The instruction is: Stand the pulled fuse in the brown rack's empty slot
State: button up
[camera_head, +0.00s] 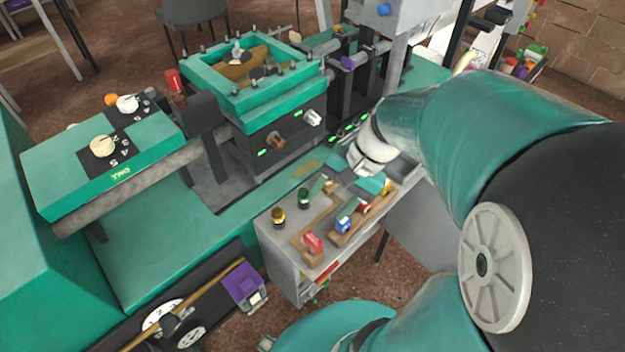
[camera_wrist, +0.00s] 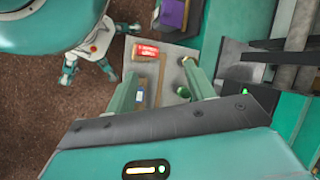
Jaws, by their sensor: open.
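A brown wooden rack (camera_head: 338,239) lies on a grey cart top, with a blue fuse (camera_head: 343,224) and a red-orange fuse (camera_head: 364,207) standing along it. A red fuse (camera_head: 313,242) sits at the near end of a second brown strip; a red piece also shows large in the wrist view (camera_wrist: 145,52). I cannot tell which fuse is the pulled one, nor make out the empty slot. My gripper (camera_wrist: 160,70) is open over the cart, its two green fingers wide apart with nothing between them. The fingers hide part of the cart top.
A dark green-topped piece (camera_head: 303,197) and a yellow-topped piece (camera_head: 278,216) stand at the cart's left side. A green machine frame (camera_head: 250,97) rises behind the cart. A purple block (camera_head: 243,284) lies at lower left.

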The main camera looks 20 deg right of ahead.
jog(key=s+a+r+n+t+h, duration=0.1)
jog(key=a+r+n+t+h, duration=0.1)
jog(key=r+n, duration=0.2)
jog(key=s+a+r+n+t+h, duration=0.1)
jog(key=a+r+n+t+h, duration=0.1)
jog(key=r, duration=0.4)
jog(key=a+n+h, duration=0.1)
jog(key=n, duration=0.1)
jog(key=shift+s+n+h, duration=0.25)
jog(key=shift+n+h, duration=0.05)
jog(key=shift+r+t, duration=0.3)
jog(key=shift+t, duration=0.1)
jog(key=shift+c, duration=0.2)
jog(key=c, duration=0.3)
jog(key=shift+a, duration=0.1)
jog(key=shift+c, duration=0.2)
jog(key=shift+a+n, duration=0.1)
jog(key=shift+n, duration=0.2)
